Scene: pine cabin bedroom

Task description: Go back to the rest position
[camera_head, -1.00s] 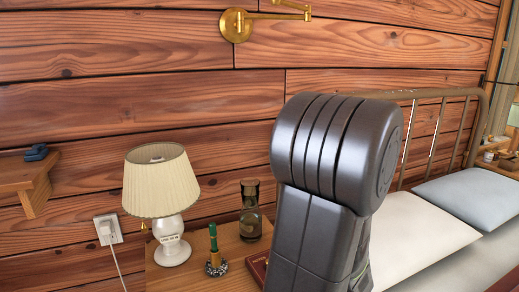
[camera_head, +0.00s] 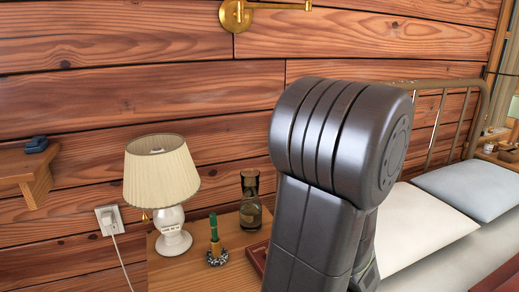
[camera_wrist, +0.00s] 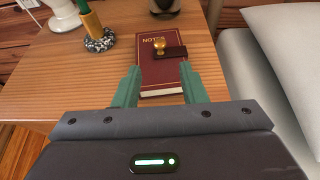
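My gripper (camera_wrist: 160,88) shows in the wrist view with its two green fingers apart and nothing held between them. Below and beyond the fingers, a dark red notebook (camera_wrist: 160,72) lies on the wooden nightstand, with a dark strap and a small brass knob (camera_wrist: 159,45) on its cover. In the head view, my dark arm link stands in front of the nightstand and hides most of the notebook (camera_head: 257,257). My gripper is hidden in the head view.
The nightstand (camera_head: 222,268) also bears a white lamp (camera_head: 162,178), a green-topped item in a speckled base (camera_head: 216,250), and a glass bottle (camera_head: 250,208). A bed with pillows (camera_head: 425,225) stands right. A shelf (camera_head: 28,170) and brass wall lamp (camera_head: 235,14) are on the wall.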

